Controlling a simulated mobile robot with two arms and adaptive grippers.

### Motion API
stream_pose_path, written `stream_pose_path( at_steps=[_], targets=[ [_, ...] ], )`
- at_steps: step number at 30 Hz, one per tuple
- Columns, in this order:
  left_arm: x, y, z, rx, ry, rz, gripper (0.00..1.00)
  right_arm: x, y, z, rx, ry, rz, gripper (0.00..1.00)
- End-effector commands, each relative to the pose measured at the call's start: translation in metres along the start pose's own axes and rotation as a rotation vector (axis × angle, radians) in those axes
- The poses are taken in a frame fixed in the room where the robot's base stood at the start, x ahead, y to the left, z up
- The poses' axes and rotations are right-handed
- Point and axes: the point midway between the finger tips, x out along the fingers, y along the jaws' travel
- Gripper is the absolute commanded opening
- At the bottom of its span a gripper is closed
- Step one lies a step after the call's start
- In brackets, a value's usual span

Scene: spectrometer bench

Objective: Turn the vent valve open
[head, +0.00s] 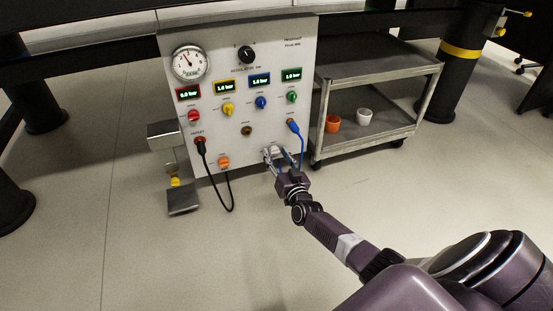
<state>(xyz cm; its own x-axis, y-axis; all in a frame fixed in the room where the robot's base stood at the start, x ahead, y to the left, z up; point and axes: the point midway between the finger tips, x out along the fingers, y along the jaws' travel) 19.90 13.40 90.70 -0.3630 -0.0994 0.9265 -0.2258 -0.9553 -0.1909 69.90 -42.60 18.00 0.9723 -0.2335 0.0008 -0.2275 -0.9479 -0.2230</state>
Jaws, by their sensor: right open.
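The grey-white control panel (215,130) stands upright in the middle of the head view. My right gripper (278,159) is open at its lower right part, its fingers pointing at the panel. A small pale grey fitting (273,150) shows at the fingertips, partly hidden by them; it may be the vent valve, but its label is too small to read. I cannot tell whether the fingers touch it. An orange knob (223,162) sits to the left, low on the panel. My left gripper is not in view.
Red (194,116), yellow (228,109), blue (261,102) and green (292,97) knobs sit under lit displays. A blue cable (301,142) hangs close right of my gripper; a black cable (231,196) hangs left. A grey cart (370,75) with two cups stands right.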

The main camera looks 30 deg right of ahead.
Motion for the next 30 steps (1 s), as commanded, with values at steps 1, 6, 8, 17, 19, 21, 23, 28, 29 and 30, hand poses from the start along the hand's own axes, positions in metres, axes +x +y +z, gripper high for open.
stream_pose_path(
  at_steps=[1,6,8,17,19,21,23,28,29,30],
  targets=[
    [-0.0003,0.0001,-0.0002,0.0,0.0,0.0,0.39,0.0006,0.0002,0.0002,-0.001,-0.001,0.0,0.42],
    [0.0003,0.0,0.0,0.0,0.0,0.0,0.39,0.0004,0.0001,-0.0001,-0.001,-0.001,0.0,0.42],
    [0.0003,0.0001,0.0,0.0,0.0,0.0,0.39,0.0004,0.0001,-0.0001,-0.001,-0.001,0.0,0.38],
    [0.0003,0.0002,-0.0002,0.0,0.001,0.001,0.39,0.0002,0.0001,0.0001,-0.001,-0.001,0.0,0.05],
    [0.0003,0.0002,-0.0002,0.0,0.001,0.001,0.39,0.0001,0.0001,0.0001,-0.001,-0.001,0.0,0.0],
    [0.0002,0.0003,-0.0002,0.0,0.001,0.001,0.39,0.0001,0.0002,0.0002,0.001,-0.001,0.0,0.0],
    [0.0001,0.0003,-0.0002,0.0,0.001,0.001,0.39,0.0,0.0002,0.0003,0.005,-0.001,0.0,0.0],
    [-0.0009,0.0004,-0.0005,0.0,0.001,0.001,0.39,0.0,0.0,0.0008,0.045,-0.001,0.0,0.0],
    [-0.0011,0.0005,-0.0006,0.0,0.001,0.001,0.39,-0.0001,0.0,0.001,0.057,-0.001,0.0,0.0],
    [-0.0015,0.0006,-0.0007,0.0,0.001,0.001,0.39,-0.0001,0.0,0.0011,0.077,-0.001,0.0,0.0]
  ],
)
